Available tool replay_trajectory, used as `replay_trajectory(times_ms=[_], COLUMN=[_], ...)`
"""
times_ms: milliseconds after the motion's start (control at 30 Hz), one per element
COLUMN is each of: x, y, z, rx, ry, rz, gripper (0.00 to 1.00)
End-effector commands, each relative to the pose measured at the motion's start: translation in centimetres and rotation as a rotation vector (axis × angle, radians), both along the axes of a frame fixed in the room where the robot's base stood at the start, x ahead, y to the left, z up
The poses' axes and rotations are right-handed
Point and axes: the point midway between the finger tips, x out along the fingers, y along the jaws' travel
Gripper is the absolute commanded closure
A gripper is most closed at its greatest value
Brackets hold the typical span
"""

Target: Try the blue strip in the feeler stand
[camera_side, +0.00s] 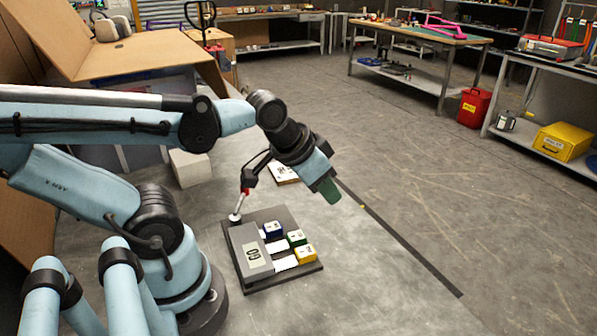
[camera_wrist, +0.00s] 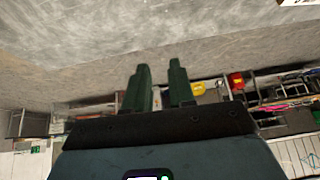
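The feeler stand (camera_side: 250,258), a grey block with a marked label, sits on a dark base board on the grey surface. A blue block (camera_side: 273,229), a green block (camera_side: 297,238) and a yellow block (camera_side: 305,254) sit in a row along its right side, with pale strips or labels beside them. The blue block is the one farthest back; any strip attached to it is too small to make out. My gripper (camera_side: 328,190) is raised to the upper right of the stand, away from the blocks. In the wrist view my gripper (camera_wrist: 160,78) has two green fingers apart with nothing between them.
A white rod with a red part (camera_side: 241,204) stands at the board's back left corner. A pale labelled piece (camera_side: 284,173) lies behind it. A white block (camera_side: 190,167) and cardboard (camera_side: 120,50) are at the left. The surface right of the board is clear.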

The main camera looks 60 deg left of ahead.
Motion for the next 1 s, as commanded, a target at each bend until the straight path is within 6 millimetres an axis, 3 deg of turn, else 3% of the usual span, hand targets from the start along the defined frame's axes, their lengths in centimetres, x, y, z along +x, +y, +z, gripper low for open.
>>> replay_trajectory(times_ms=[100, 333, 567, 1000], x=[-1.5, -5.8, -7.3, -7.3], y=[3.0, 7.3, 8.1, 8.0], z=[-0.3, 0.0, 0.0, -4.6], rx=[0.040, 0.027, -0.003, -0.001], ry=[0.156, 0.475, 0.568, 0.564], rz=[0.009, -0.036, -0.068, -0.067], gripper=[0.60, 0.60, 0.60, 0.60])
